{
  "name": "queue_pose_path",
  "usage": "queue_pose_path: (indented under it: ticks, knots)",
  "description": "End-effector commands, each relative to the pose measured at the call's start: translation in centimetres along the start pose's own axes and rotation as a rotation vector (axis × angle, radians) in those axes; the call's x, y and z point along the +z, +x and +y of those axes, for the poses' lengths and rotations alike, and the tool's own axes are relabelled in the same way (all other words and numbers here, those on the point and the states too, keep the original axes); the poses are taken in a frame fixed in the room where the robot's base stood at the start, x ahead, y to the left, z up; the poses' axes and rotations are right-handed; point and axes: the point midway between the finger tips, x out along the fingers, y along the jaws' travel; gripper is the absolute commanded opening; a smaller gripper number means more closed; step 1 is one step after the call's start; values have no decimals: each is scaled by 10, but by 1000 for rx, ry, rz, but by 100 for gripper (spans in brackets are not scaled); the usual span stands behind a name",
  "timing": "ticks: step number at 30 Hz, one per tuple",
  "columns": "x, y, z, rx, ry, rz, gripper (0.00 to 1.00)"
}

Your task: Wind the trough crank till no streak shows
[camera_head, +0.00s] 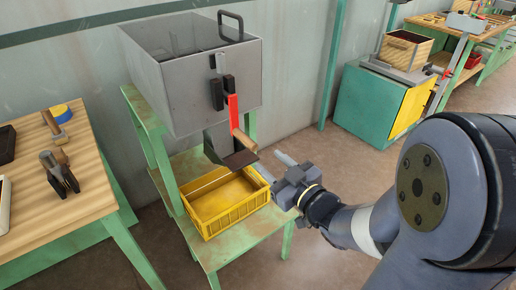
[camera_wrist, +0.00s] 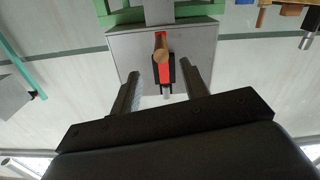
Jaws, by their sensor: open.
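The grey hopper box (camera_head: 205,85) stands on a green frame, with a dark trough lip (camera_head: 240,159) below its front. The crank has a red arm (camera_head: 233,108) hanging down the box front and a wooden handle (camera_head: 244,140) sticking out. In the wrist view the red arm (camera_wrist: 164,72) and handle (camera_wrist: 160,45) appear between the fingers. My gripper (camera_head: 272,165) is open, just right of and below the handle; it also shows in the wrist view (camera_wrist: 160,70). I see no contact with the handle. No streak can be made out; the trough's inside is largely hidden.
A yellow crate (camera_head: 246,204) sits below the trough on the green-framed lower shelf (camera_head: 250,238). A wooden table (camera_head: 85,190) with tools is at left. A teal and yellow cabinet (camera_head: 372,105) stands at the back right. Brown floor lies open between.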

Motion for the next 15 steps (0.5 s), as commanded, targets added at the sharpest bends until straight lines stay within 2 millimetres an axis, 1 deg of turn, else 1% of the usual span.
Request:
queue_pose_path:
  ticks: [4,7,15]
  knots:
    - [0,8,-2,-9,1,11,43]
    - [0,21,-2,-10,1,12,43]
    - [0,73,-3,-9,1,10,43]
